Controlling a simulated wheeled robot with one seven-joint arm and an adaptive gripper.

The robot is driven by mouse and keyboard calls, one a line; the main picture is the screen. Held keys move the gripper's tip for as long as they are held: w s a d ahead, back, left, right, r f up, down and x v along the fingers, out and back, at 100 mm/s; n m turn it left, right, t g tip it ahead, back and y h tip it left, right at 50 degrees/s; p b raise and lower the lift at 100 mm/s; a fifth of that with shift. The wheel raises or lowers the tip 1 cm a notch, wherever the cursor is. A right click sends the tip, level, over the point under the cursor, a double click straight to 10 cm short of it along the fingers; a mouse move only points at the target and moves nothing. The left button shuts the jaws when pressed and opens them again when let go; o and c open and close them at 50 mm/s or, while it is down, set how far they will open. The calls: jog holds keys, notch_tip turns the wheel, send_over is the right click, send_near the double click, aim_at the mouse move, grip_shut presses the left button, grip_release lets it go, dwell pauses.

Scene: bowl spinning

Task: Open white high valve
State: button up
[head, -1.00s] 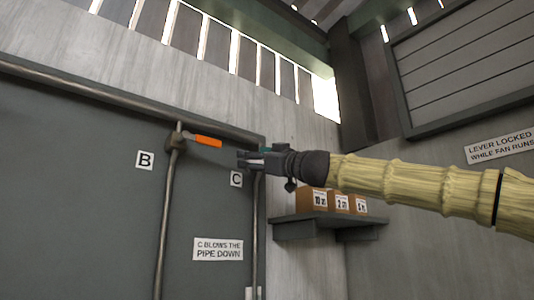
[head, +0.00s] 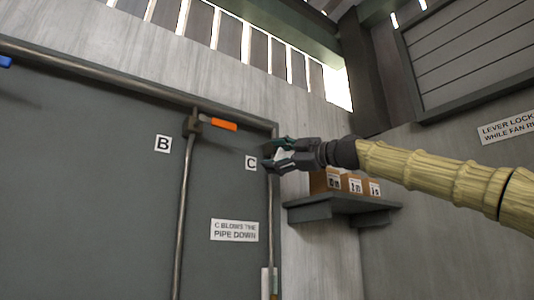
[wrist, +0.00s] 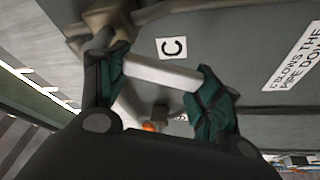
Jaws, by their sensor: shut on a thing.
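The white valve handle (wrist: 160,72) is a short white bar near the label C. In the wrist view it spans the gap between my teal fingertips. My gripper (head: 276,157) is shut on this handle, high at the right end of the grey panel. A little of the white handle (head: 284,155) shows between the fingers in the head view. The valve body (wrist: 112,22) and its pipe show beyond the fingers in the wrist view. My fingers hide the handle's ends. I cannot tell how far the valve is turned.
An orange-handled valve (head: 222,124) sits left of my gripper on a vertical pipe. A blue handle (head: 5,62) shows at the left edge. A shelf (head: 340,204) with several boxes is below my arm. A sign (head: 234,230) reads "C blows the pipe down".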

jog(key=shift+w+d+n, duration=0.2)
jog(key=shift+d+n, duration=0.1)
jog(key=shift+n, duration=0.2)
jog(key=o, duration=1.1)
jog(key=shift+c, duration=0.2)
jog(key=o, duration=0.3)
jog(key=shift+w+a, duration=0.1)
jog(key=shift+w, duration=0.05)
jog(key=shift+o, duration=0.6)
jog(key=shift+w+a+f, duration=0.1)
jog(key=shift+w+f, duration=0.1)
jog(key=shift+s+r, duration=0.1)
jog(key=shift+s, duration=0.2)
jog(key=shift+s+d, duration=0.15)
jog(key=shift+d, duration=0.4)
jog(key=v, duration=1.1)
